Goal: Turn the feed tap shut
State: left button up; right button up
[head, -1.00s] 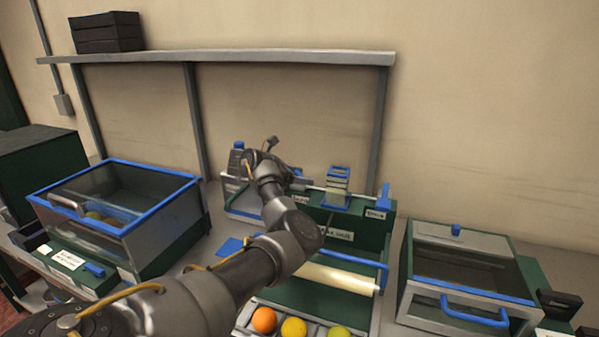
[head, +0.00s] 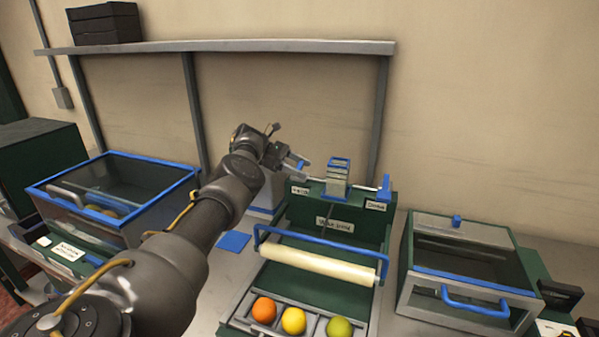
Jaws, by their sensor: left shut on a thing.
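My left gripper (head: 294,165) is at the left end of the green machine (head: 370,235), above its upper deck. It is shut on a small blue piece (head: 302,163), which looks like the feed tap's handle. The fingers cover part of it, so I cannot tell how far it is turned. A small label (head: 300,190) sits just below the gripper. At the deck's right end stands another blue piece (head: 385,186), above a second label. My right gripper is not in view.
A pale roller (head: 318,262) with a blue bar crosses the machine. An orange (head: 264,310), a yellow fruit (head: 293,321) and a green fruit (head: 339,328) lie in front. Blue-rimmed bins stand at left (head: 190,180) and right (head: 473,287). A shelf (head: 290,47) runs behind.

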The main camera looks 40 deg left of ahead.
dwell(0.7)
pick_arm(q)
jog(key=o, duration=1)
jog(key=shift+a, duration=0.1)
